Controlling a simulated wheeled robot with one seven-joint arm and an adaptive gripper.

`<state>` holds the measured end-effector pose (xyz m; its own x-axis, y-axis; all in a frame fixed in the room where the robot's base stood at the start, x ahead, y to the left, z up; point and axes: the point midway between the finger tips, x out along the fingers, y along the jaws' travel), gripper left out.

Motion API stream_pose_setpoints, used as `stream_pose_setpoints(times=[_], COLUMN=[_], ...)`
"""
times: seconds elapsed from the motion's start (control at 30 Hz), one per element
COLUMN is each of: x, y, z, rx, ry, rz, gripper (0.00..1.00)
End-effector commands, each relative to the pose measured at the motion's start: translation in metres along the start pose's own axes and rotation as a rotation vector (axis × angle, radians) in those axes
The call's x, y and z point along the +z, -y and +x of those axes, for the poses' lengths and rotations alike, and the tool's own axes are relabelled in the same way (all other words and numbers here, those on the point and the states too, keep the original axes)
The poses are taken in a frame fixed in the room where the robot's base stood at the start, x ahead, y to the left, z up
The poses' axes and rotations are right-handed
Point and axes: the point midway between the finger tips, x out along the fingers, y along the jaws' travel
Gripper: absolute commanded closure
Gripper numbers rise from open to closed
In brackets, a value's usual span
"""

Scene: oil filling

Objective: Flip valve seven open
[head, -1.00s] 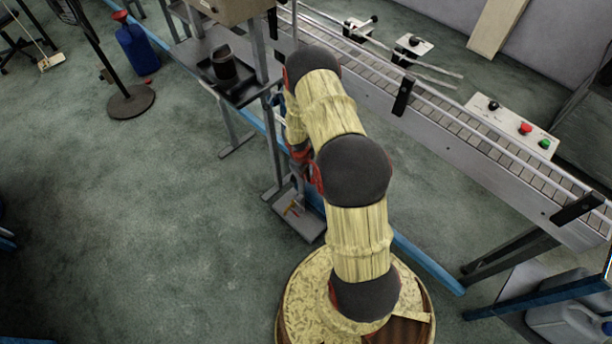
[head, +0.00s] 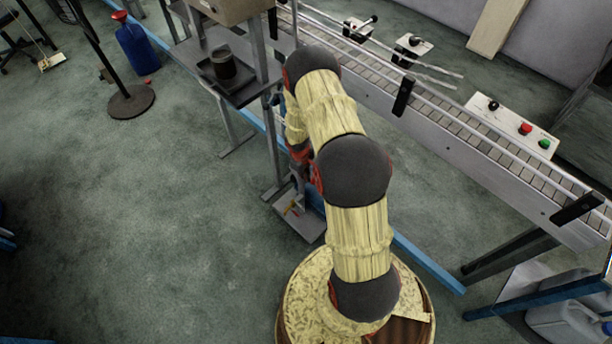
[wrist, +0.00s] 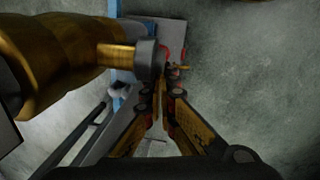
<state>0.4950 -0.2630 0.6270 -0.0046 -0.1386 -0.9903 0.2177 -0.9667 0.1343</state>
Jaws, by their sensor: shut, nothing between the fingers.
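In the wrist view a yellow and red handle (wrist: 179,67) shows just beyond my fingertips. No number is readable, so I cannot tell if it is valve seven. My gripper (wrist: 162,92) is shut and empty, its fingertips close to the handle. I cannot tell whether they touch it. In the head view my arm hides most of the gripper.
A conveyor (head: 450,125) runs along the right. A stand shelf holds a dark cup (head: 223,63). A blue rail (head: 425,262) runs low beside the stand. A blue jug (head: 138,48) and a round pole base (head: 131,101) are at the upper left.

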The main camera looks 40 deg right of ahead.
Motion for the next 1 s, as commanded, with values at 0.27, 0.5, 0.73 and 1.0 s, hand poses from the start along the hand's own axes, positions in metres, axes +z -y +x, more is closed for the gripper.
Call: stream_pose_setpoints(times=[0.27,0.5,0.73,1.0], x=[0.000,-0.002,-0.002,-0.001], y=[0.000,-0.001,-0.001,0.000], z=[0.000,-0.014,-0.058,-0.104], rx=[0.000,0.002,0.002,0.001], ry=[0.000,-0.002,-0.003,-0.001], rz=[0.000,0.001,0.000,0.000], gripper=[1.00,1.00,1.00,1.00])
